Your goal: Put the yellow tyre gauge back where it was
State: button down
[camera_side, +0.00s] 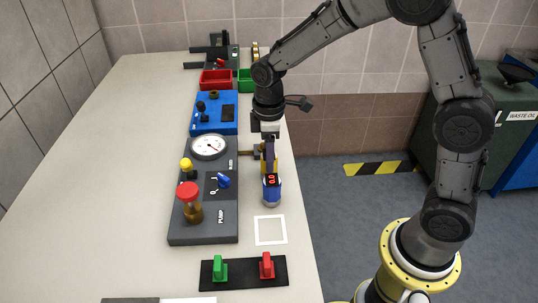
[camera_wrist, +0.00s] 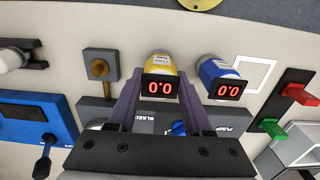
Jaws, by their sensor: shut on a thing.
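The yellow tyre gauge (camera_wrist: 160,64) has a red 0.0 display and sits between the two fingers of my gripper (camera_wrist: 160,74), which is shut on it. In the side view my gripper (camera_side: 268,158) points down over the right edge of the bench, and the yellow gauge is mostly hidden there. A blue gauge (camera_side: 272,194), also reading 0.0, stands just in front of my gripper. In the wrist view the blue gauge (camera_wrist: 214,68) is close beside my right finger. I cannot tell whether the yellow gauge touches the bench.
An empty white square outline (camera_side: 270,230) lies in front of the blue gauge. A grey pump panel (camera_side: 205,235) is left of my gripper. A grey block with a brass fitting (camera_wrist: 98,65) is left of the yellow gauge. A black plate with green and red switches (camera_side: 243,273) lies nearest the camera.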

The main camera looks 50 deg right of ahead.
jog(key=shift+f, duration=0.25)
jog(key=shift+c, duration=1.6)
grip_release()
jog(key=shift+r, duration=0.15)
jog(key=s+d+r+m+t, duration=0.1)
jog(key=s+r, duration=0.2)
jog(key=r, duration=0.5)
jog(key=s+d+r+m, duration=0.1)
jog(key=s+r, duration=0.2)
jog(key=r, duration=0.5)
jog(key=s+d+f+m+t, duration=0.2)
jog(key=s+m+t, duration=0.2)
jog(key=s, duration=1.2)
jog(key=m, duration=0.3)
jog(key=shift+s+t, duration=0.25)
jog(key=shift+t, duration=0.05)
